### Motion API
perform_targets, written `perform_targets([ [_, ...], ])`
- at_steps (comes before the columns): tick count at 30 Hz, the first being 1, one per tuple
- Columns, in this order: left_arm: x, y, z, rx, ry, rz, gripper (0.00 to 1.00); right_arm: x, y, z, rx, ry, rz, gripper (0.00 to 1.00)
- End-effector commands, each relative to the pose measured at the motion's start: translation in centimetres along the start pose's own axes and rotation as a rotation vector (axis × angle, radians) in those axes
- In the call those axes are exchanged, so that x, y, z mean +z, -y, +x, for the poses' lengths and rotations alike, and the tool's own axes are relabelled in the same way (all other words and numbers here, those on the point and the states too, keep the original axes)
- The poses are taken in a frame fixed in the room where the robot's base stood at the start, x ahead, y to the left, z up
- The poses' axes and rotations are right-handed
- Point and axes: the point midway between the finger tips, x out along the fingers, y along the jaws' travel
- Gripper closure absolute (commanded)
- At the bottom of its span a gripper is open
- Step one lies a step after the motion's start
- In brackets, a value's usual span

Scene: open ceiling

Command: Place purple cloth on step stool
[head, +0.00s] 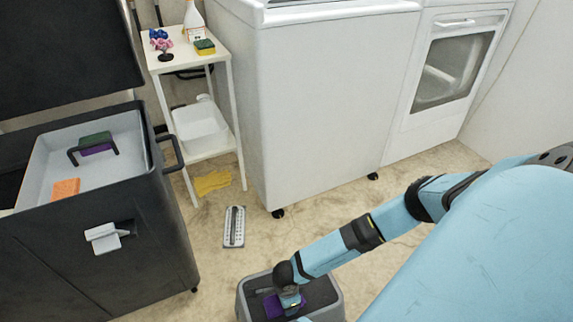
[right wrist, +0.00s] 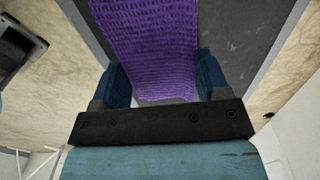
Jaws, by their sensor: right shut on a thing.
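The purple cloth (head: 272,307) is at the top of the grey step stool (head: 243,300) at the bottom of the head view. My right gripper (head: 289,299) is low over the stool and shut on the cloth. In the right wrist view the ribbed purple cloth (right wrist: 155,45) runs between the two blue fingers of the gripper (right wrist: 163,92), with the stool's dark top (right wrist: 238,40) behind it. I cannot tell how much of the cloth touches the stool. My left gripper is not in view.
A dark cart (head: 150,240) with an open lid and grey basin stands at the left, holding an orange sponge (head: 66,188). A white shelf (head: 233,110) and white appliances (head: 330,100) stand behind. A yellow cloth (head: 212,182) and a grey slotted item (head: 234,227) lie on the floor.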

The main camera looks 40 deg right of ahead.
Motion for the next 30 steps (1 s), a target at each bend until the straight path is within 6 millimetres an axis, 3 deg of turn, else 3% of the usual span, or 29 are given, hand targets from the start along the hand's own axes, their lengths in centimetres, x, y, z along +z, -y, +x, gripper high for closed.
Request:
perform_targets([
  [12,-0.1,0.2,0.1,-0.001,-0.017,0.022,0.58,0.0,0.0,0.9,0.000,0.000,0.000,0.54],
  [13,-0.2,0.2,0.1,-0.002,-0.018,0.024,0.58,0.0,0.0,0.9,0.000,0.000,0.000,0.26],
  [16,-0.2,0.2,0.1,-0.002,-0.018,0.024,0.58,0.0,0.0,0.8,0.000,0.000,0.000,0.05],
  [25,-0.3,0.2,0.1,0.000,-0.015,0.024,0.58,0.0,0.0,0.5,0.000,0.000,0.000,0.05],
  [30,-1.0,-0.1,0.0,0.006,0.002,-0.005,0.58,0.0,0.1,-1.8,-0.001,0.002,0.000,0.05],
])
